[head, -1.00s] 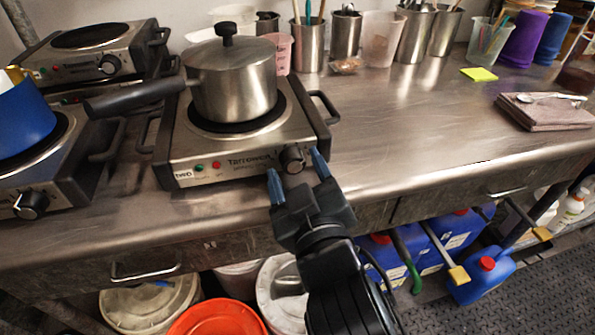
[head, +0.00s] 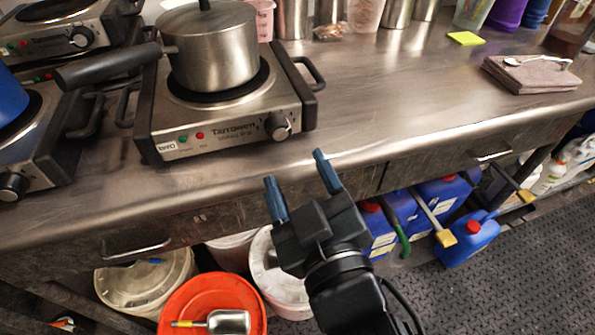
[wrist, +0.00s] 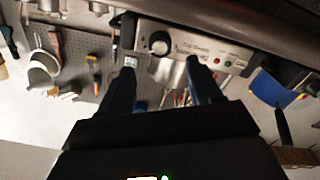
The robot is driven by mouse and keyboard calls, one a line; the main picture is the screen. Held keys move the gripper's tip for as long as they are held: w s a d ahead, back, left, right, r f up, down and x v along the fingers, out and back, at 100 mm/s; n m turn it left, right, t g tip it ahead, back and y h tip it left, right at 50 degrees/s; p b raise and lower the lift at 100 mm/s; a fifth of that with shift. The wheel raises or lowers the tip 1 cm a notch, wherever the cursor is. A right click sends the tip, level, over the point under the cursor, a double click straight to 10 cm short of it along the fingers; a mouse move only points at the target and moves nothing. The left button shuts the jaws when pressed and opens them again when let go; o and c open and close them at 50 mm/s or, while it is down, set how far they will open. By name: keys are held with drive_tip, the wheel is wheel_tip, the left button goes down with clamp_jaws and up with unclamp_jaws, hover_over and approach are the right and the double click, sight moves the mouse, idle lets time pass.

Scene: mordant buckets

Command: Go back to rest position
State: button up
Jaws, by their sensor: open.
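My gripper (head: 298,184) is open and empty in the head view, its two blue-tipped fingers apart in front of the bench's front edge. It touches nothing that I can see. In the wrist view my gripper (wrist: 163,85) also shows with its fingers apart, and the hotplate front (wrist: 190,50) is beyond them. The hotplate (head: 225,137) with its black knob stands on the bench behind my gripper. A steel saucepan (head: 212,55) with a lid and a long dark handle sits on that hotplate.
The steel bench (head: 400,95) is mostly clear right of the hotplate. Below it stand an orange-lidded bucket (head: 200,290) with a metal scoop, white-lidded buckets (head: 140,278) and blue canisters (head: 470,237). Dark patterned floor (head: 520,280) is free at the lower right.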

idle(0.3)
drive_tip(key=s+d+f+m+g+h+p, duration=0.1)
drive_tip(key=s+d+m, duration=0.1)
drive_tip(key=s+d, duration=0.4)
drive_tip(key=s+d+m+h+p, duration=0.2)
drive_tip(key=s+d, duration=0.5)
drive_tip(key=s, duration=0.6)
drive_tip(key=s+d+f+m+g+h+p, duration=0.1)
drive_tip(key=s+d+m+h, duration=0.1)
drive_tip(key=s+d+m, duration=0.2)
drive_tip(key=s+d, duration=0.3)
drive_tip(key=s, duration=0.3)
drive_tip(key=shift+s+d+f+g, duration=0.15)
drive_tip(key=shift+d+f+g, duration=0.1)
drive_tip(key=shift+f+g, duration=0.1)
drive_tip(key=shift+c, duration=0.3)
